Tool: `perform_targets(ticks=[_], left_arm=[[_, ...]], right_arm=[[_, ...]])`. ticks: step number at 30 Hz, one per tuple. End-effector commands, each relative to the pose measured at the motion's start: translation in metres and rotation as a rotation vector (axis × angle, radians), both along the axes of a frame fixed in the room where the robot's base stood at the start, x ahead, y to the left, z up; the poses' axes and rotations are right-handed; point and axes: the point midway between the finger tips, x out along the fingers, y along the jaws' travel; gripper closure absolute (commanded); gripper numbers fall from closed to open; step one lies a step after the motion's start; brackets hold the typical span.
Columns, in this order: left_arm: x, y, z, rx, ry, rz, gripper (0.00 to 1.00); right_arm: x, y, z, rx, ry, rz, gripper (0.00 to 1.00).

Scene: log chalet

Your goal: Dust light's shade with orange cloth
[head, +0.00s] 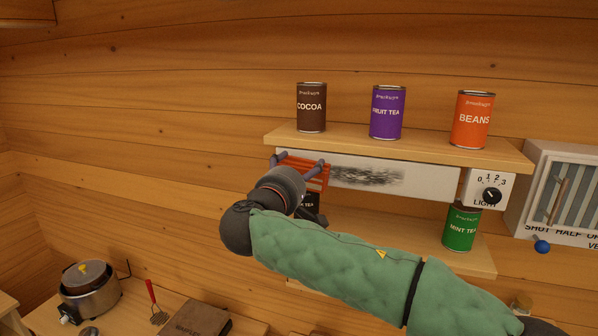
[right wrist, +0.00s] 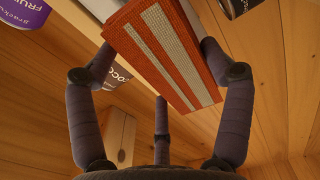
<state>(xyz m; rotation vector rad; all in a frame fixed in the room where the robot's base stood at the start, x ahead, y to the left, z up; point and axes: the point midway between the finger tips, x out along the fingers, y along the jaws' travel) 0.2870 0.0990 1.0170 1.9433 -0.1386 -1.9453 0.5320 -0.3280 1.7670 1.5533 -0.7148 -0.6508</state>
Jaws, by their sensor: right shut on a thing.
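The light's shade (head: 430,182) is a long white panel under the upper shelf. A dark smudge of dust (head: 367,177) lies on its left and middle part. My right gripper (head: 302,161) is at the shade's left end, shut on the orange cloth (head: 318,178). In the right wrist view the orange cloth (right wrist: 157,55) has pale stripes and is held flat between the fingers (right wrist: 155,62). The cloth overlaps the shade's left end in the head view; I cannot tell if they touch. My left gripper is not in view.
Cocoa (head: 311,108), fruit tea (head: 387,112) and beans (head: 472,119) tins stand on the upper shelf (head: 400,146). A mint tea tin (head: 460,228) stands on the lower shelf (head: 455,258). A light dial (head: 492,195) is right of the shade, before a white cabinet (head: 560,190).

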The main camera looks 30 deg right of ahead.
Motion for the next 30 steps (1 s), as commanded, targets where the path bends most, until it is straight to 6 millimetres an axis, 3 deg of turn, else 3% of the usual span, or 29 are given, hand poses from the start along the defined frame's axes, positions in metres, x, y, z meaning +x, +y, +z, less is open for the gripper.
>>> perform_targets(ticks=[30], left_arm=[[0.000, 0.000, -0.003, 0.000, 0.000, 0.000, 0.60]], right_arm=[[0.009, -0.011, 0.000, 0.000, 0.000, -0.001, 0.46]])
